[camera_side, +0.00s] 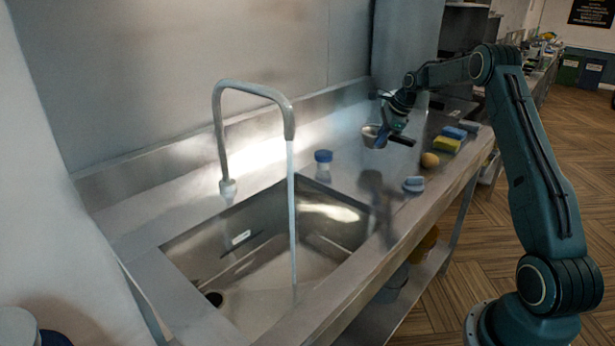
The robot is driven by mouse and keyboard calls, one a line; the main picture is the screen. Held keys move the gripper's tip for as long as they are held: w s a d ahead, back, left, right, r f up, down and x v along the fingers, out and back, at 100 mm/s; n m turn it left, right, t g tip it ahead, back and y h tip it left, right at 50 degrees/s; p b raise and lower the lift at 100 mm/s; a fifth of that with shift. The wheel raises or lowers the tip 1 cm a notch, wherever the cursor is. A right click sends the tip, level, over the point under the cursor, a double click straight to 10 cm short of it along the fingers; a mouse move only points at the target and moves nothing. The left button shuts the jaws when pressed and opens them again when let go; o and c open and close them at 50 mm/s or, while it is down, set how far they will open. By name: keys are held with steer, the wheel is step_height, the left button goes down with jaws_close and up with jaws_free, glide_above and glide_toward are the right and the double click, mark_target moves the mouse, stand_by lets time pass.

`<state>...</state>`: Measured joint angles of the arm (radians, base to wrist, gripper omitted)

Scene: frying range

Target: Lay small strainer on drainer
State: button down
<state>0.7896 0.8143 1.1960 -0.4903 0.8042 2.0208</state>
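My gripper (386,131) is over the steel counter beyond the sink, pointing down. A small round metal bowl shape, which looks like the small strainer (371,134), is right at its fingers on the left. It is too small to tell whether the fingers are shut on it or only beside it. A dark bar (403,140), perhaps a handle, shows to the right of the fingers. I cannot make out the drainer with certainty in this view.
A sink (240,262) with a running tap (287,120) fills the near counter. A blue-capped jar (323,160), a blue-and-white item (413,184), a round tan item (429,160), a yellow-green sponge (446,144) and blue items (455,132) stand around the gripper.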

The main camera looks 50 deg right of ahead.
steer(key=shift+f, duration=2.6)
steer(key=shift+f, duration=0.1)
steer(key=c, duration=1.6)
jaws_free()
steer(key=v, duration=1.2)
steer(key=shift+a, duration=0.1)
